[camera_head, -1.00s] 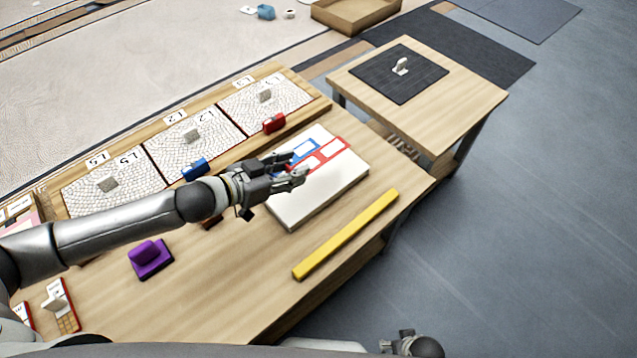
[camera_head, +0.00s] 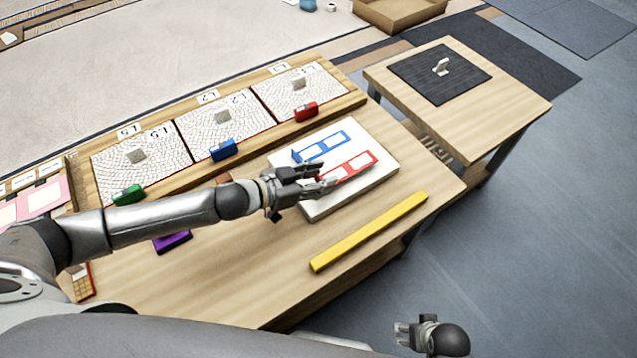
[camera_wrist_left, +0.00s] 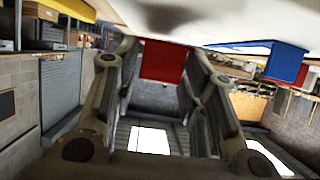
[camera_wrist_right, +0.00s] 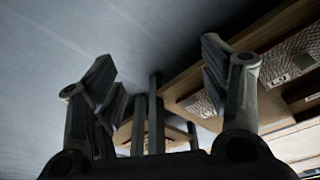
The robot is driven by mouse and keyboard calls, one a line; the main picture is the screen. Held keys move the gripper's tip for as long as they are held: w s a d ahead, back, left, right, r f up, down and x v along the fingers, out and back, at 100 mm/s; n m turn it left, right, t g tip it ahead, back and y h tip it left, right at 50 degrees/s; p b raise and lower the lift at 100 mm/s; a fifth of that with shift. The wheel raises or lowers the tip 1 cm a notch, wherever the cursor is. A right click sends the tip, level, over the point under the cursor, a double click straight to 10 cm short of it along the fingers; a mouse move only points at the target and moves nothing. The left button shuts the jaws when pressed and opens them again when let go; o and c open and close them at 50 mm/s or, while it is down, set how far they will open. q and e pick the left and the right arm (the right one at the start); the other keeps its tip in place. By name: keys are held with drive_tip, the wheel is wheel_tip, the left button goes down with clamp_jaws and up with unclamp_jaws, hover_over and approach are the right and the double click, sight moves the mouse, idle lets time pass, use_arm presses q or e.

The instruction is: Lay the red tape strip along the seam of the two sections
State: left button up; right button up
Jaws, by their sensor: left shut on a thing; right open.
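The red tape strip (camera_head: 352,166), with white patches, is at the white board (camera_head: 350,195) beside a similar blue strip (camera_head: 322,146). My left gripper (camera_head: 322,186) is shut on the red strip's near-left end. In the left wrist view the red end (camera_wrist_left: 163,62) shows between the fingers; I cannot tell if the strip is lifted. Three mosaic sections, L3 (camera_head: 285,85), L2 (camera_head: 205,118) and L5 (camera_head: 125,172), lie in a row along the table's far side. My right gripper (camera_head: 402,333) is open and empty, low beyond the table's front edge.
Red (camera_head: 306,112), blue (camera_head: 223,149) and green (camera_head: 128,195) blocks sit along the sections' near edge. A yellow bar (camera_head: 370,232) lies at the front. A purple block (camera_head: 172,242) is partly hidden by my left arm. A side table (camera_head: 510,110) holds a dark mat (camera_head: 415,75).

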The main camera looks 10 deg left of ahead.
use_arm(q)
drive_tip(key=shift+f, duration=1)
use_arm(e)
drive_tip(key=shift+s+f, duration=0.1)
drive_tip(key=shift+f, duration=0.15)
